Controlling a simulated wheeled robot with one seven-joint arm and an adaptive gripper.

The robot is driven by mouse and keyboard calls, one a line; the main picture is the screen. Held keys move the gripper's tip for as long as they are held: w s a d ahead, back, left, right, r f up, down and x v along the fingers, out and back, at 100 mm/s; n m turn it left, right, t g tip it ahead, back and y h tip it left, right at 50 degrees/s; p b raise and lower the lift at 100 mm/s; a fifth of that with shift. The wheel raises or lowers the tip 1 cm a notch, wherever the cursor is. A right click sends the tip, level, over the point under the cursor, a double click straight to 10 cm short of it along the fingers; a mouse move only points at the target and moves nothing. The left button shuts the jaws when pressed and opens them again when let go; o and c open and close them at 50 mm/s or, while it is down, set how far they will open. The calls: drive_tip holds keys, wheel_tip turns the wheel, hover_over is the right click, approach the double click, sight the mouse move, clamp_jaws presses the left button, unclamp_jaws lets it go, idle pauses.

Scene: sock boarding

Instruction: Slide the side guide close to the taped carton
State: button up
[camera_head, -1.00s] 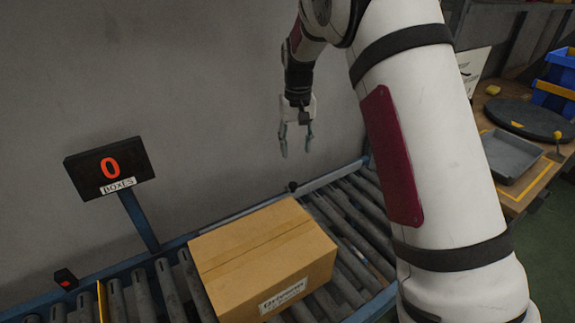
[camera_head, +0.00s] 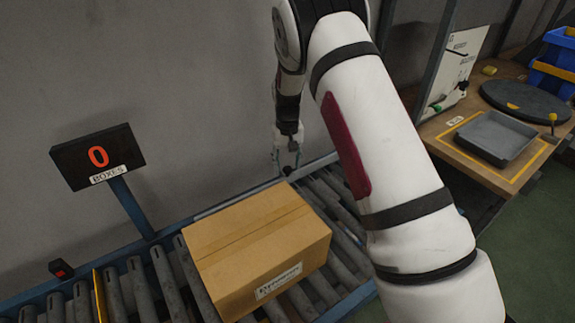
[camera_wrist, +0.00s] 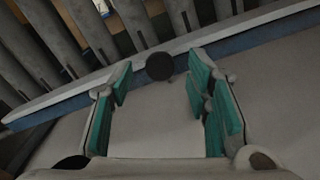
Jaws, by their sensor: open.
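The taped carton (camera_head: 258,250) is a brown box with a tape seam and a printed label, on the grey rollers in the head view. The side guide (camera_head: 318,163) is a pale grey rail along the far wall side of the conveyor, and it also shows in the wrist view (camera_wrist: 222,33). A round black knob (camera_wrist: 160,66) sits on it. My gripper (camera_head: 287,163) is open, pointing down just behind the carton at the knob. In the wrist view its teal-padded fingers (camera_wrist: 160,85) stand either side of the knob, with clear space around it.
The roller conveyor (camera_head: 165,283) has a blue frame. A counter sign reading 0 boxes (camera_head: 98,157) stands at the left, with a small black box with a red mark (camera_head: 61,269) near its foot. A bench with a grey tray (camera_head: 497,138) is at the right.

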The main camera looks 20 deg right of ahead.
drive_tip(key=shift+f, duration=0.55)
clamp_jaws()
drive_tip(key=s+d+p, duration=0.2)
drive_tip(key=s+p, duration=0.2)
drive_tip(key=s, duration=0.4)
drive_tip(key=shift+d, duration=0.25)
drive_tip(key=shift+s, duration=0.1)
unclamp_jaws()
drive_tip(key=shift+r, duration=0.1)
